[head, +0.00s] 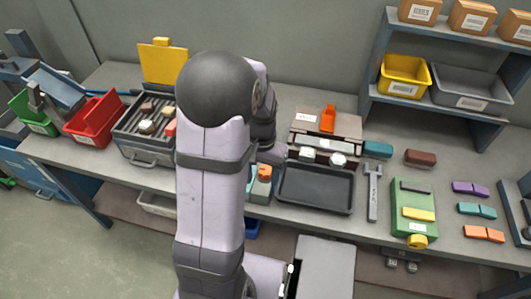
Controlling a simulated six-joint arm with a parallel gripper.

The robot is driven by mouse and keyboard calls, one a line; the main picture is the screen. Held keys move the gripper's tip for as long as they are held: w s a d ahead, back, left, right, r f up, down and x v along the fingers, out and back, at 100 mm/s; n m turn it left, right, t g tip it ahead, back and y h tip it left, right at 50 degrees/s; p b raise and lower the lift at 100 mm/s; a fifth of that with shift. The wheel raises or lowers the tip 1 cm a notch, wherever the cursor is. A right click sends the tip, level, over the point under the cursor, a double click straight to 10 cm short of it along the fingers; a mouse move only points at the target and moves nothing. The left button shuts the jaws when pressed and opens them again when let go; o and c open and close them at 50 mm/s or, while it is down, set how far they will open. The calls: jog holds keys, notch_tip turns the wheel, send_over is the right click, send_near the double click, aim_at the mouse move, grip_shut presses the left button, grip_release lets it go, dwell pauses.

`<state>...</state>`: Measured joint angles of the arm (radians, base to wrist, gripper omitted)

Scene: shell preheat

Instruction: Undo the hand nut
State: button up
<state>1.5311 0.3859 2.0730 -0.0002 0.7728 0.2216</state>
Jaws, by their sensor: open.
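A green fixture (407,198) lies on the bench at the right, with a dark bar and a yellow bar (419,214) across its top. A round yellow knob (417,241) sits at its front end by the bench edge; it looks like the hand nut, but its thread is too small to see. My arm stands upright left of centre and its wrist is partly visible behind it, well left of the green fixture. My gripper's fingers are hidden behind my arm, so I see nothing held.
A black tray (316,188) and a grey flat tool (373,190) lie between my arm and the green fixture. Purple, teal and orange blocks (484,233) lie right of it. A shelf (370,78) stands behind. Red (92,122) and green bins stand far left.

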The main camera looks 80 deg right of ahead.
aim_at(266, 169)
jog(key=d+r+m, duration=0.1)
jog(key=d, duration=0.1)
jog(key=d+r+m, duration=0.1)
jog(key=d+m, duration=0.1)
jog(key=d+r+m+h, duration=0.1)
jog(key=d+m, duration=0.1)
jog(key=d, duration=0.1)
jog(key=shift+w+d+r+b, duration=0.1)
jog(key=shift+w+r+b, duration=0.15)
jog(key=shift+b, duration=0.15)
jog(key=shift+d+r+m, duration=0.2)
jog(key=shift+r+m, duration=0.05)
jog(key=shift+m, duration=0.75)
jog(key=m, duration=0.4)
jog(key=shift+a+m, duration=0.3)
jog(key=shift+a, duration=0.1)
jog(key=shift+f, duration=0.1)
jog(key=shift+f+p, duration=0.95)
jog(key=shift+f, duration=2.65)
jog(key=c, duration=1.1)
